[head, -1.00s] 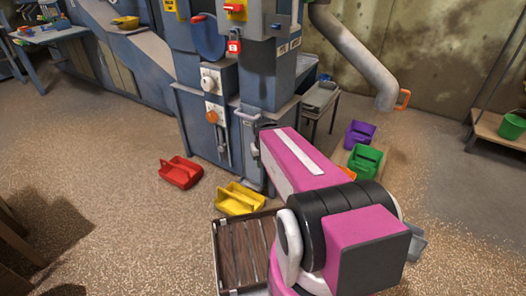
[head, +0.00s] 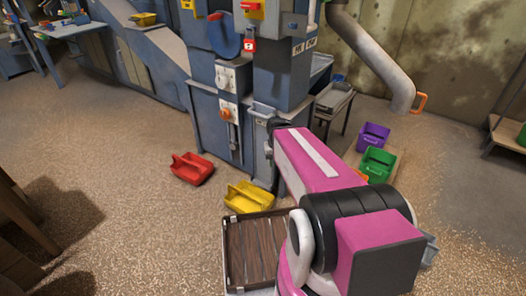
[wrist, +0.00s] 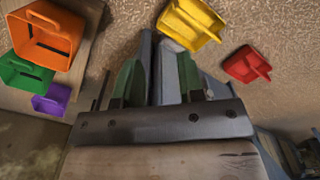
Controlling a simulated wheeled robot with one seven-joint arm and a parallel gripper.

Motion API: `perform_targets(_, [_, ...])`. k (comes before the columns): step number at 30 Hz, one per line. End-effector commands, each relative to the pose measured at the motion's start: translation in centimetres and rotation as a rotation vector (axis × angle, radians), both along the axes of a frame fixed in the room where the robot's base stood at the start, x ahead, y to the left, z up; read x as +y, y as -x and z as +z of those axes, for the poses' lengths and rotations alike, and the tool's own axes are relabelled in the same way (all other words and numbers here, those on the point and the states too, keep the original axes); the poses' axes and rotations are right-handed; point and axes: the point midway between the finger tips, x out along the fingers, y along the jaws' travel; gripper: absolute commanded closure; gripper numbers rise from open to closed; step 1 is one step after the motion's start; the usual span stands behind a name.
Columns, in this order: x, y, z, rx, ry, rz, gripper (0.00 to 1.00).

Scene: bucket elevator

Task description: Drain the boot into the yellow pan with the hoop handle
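The yellow pan (head: 249,197) lies on the floor at the foot of the blue elevator casing, in front of the boot (head: 213,130). It also shows at the top of the wrist view (wrist: 192,20), with a bar across it; the handle's exact shape is unclear. The boot front carries a white knob, an orange knob (head: 228,113) and a grey handle (head: 262,108). My gripper (wrist: 158,75) shows two green fingers, apart, with grey-blue metal visible between them; I see no grip on it. In the head view my pink arm hides the fingers.
A red pan (head: 192,168) lies left of the yellow one. Purple (head: 373,136), green (head: 378,163) and orange (wrist: 45,35) bins stand on a low board at right. A slatted tray (head: 250,250) is in front of the yellow pan. Open floor lies to the left.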

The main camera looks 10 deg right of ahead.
Motion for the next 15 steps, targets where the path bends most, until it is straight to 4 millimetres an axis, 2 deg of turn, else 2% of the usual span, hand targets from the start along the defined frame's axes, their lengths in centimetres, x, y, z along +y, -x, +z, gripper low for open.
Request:
perform_targets(7, [0.0,0.0,0.0,0.0,0.0,0.0,0.64])
perform_targets(9, [0.0,0.0,0.0,0.0,0.002,0.001,0.54])
perform_targets(10, [0.0,-0.1,0.0,-0.001,0.006,0.002,0.54])
perform_targets(15, [-0.3,-1.7,-0.5,-0.014,0.102,0.041,0.54])
